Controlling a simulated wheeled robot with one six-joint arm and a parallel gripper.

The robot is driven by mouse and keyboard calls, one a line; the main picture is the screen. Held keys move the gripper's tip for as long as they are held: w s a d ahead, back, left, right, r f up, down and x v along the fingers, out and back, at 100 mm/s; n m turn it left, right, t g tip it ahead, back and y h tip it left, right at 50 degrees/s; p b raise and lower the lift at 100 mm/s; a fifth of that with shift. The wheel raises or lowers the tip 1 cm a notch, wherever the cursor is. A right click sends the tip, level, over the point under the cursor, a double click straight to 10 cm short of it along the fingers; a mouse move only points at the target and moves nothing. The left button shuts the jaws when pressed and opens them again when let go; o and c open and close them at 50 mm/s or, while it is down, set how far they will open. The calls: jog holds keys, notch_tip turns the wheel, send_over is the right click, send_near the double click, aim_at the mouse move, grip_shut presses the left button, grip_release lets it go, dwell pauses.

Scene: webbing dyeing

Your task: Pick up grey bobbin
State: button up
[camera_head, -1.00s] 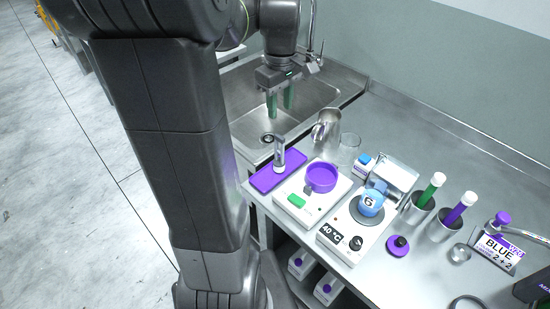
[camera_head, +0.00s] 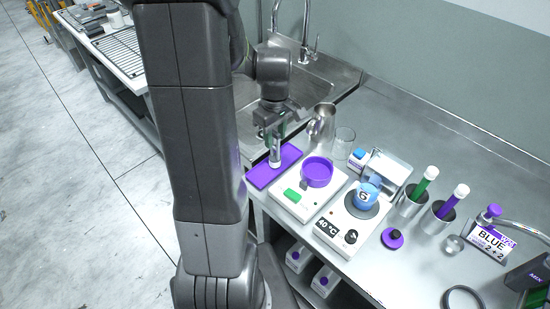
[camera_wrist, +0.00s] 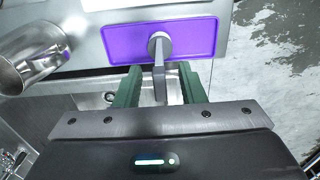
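The grey bobbin (camera_head: 275,156) stands upright on the purple mat (camera_head: 259,180) at the left end of the counter. In the wrist view its round grey end (camera_wrist: 159,43) lies over the purple mat (camera_wrist: 200,40), and a narrow grey part runs back between my fingers. My gripper (camera_head: 273,131) is right above the bobbin. In the wrist view my gripper (camera_wrist: 160,72) has its two green fingers apart, one on each side of the bobbin, with gaps showing. The bobbin's upper part is partly hidden by the fingers in the head view.
Right of the mat are a white scale (camera_head: 307,205) with a purple bowl (camera_head: 318,171) and a hot plate (camera_head: 337,234). A metal pitcher (camera_head: 321,125) and a glass beaker (camera_head: 343,143) stand behind. The sink (camera_head: 325,85) lies beyond my gripper.

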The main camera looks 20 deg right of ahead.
grip_shut()
jog(key=shift+r, duration=0.1)
